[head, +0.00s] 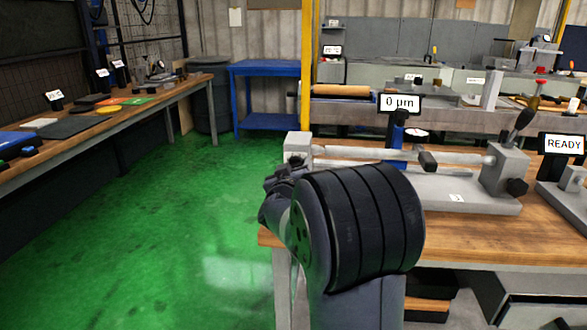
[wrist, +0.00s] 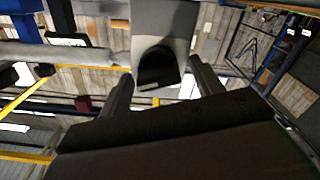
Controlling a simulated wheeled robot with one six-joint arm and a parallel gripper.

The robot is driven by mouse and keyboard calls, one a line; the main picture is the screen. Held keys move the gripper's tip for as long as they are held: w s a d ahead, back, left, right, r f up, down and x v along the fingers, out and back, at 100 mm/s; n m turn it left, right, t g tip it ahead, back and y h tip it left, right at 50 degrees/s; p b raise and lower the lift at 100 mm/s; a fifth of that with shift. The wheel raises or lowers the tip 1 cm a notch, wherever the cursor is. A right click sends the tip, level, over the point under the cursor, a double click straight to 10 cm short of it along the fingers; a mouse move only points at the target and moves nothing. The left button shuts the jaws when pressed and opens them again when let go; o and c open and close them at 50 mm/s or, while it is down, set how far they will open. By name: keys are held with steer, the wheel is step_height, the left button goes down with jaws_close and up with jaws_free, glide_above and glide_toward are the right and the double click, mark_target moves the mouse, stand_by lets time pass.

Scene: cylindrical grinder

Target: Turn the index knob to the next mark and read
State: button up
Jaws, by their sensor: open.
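A grey block (head: 298,142) stands at the left end of a long shaft (head: 390,155) on the wooden bench. In the wrist view, a black knob (wrist: 158,66) sits on a grey block (wrist: 162,18), between the two fingers of my gripper (wrist: 161,72). The fingers are apart, one on each side of the knob; I cannot tell whether they touch it. In the head view my gripper (head: 278,180) is just in front of the left block, and the knob is hidden. A display (head: 400,103) above a dial indicator (head: 415,136) reads "0 µm".
The right end block (head: 508,168) carries a lever and a dark knob (head: 517,187). A sign (head: 562,144) reading "READY" stands at far right. A side bench (head: 120,103) with tools stands at left, a blue table (head: 266,68) behind. The green floor (head: 150,220) between is clear.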

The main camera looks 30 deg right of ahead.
steer(key=p+v, duration=0.1)
steer(key=v, duration=1)
steer(key=shift+w, duration=0.15)
steer(key=b+x, duration=0.1)
steer(key=x, duration=1)
steer(key=shift+d+f, duration=0.1)
steer(key=shift+f, duration=0.1)
steer(key=shift+s+r+b, duration=0.15)
steer(key=shift+s+b, duration=0.1)
steer(key=shift+b, duration=0.1)
steer(key=shift+v, duration=1.35)
